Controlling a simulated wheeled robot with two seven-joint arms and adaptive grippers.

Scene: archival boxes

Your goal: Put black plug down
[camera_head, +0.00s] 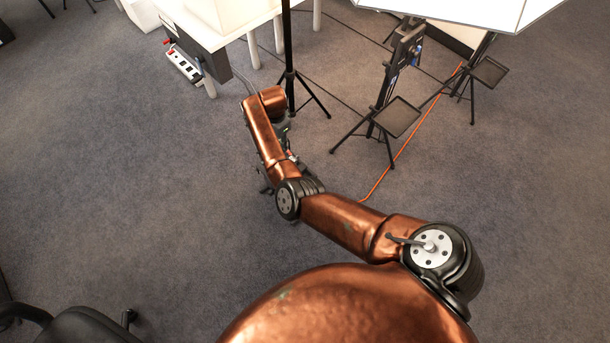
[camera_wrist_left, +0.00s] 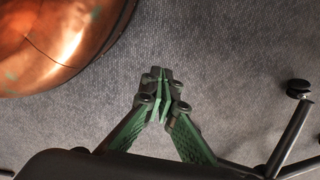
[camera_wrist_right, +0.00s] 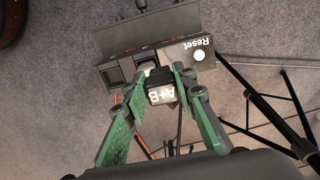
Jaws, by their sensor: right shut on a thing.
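In the right wrist view my right gripper (camera_wrist_right: 162,82) is shut on a black plug (camera_wrist_right: 155,76) with a white "A+B" label. Behind the plug is a grey socket panel (camera_wrist_right: 143,57) with dark square openings, the word "Reset" and a white round button. The plug overlaps the panel's lower edge; I cannot tell whether they touch. My left gripper (camera_wrist_left: 158,76) is shut and empty over bare carpet in the left wrist view. In the head view the right hand is mostly hidden by my arm, and the left gripper is out of view.
A white table (camera_head: 215,38) stands at the upper left, with a power strip (camera_head: 184,66) at its side. Black stands (camera_head: 396,117) and an orange cable (camera_head: 405,143) are at the upper right. An office chair (camera_head: 85,325) is at the lower left. Carpet at left is clear.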

